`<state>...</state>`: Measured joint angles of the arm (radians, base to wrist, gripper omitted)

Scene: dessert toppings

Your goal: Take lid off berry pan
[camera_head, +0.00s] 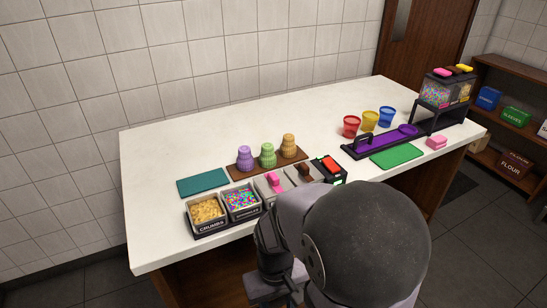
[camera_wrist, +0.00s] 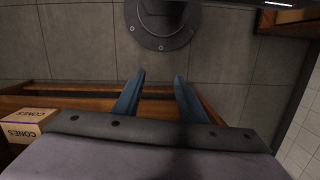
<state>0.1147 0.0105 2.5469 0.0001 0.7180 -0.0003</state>
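A row of topping pans stands along the table's front edge in the head view. One steel pan has a lid with a pink handle (camera_head: 274,182), and the one to its right has a lid with a brown handle (camera_head: 306,172). A darker container with a red top (camera_head: 331,165) ends the row. My arm hides the fronts of these, so I cannot read which holds berries. My gripper's fingers (camera_wrist: 160,76) are spread apart and empty in the wrist view, over floor. No pan shows there.
Open pans of crumbs (camera_head: 206,211) and sprinkles (camera_head: 241,200) stand left of the lidded ones. Behind are colored cone stacks on a brown board (camera_head: 240,172). A teal mat (camera_head: 203,182), green mat (camera_head: 397,156) and purple tray (camera_head: 385,142) lie nearby.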

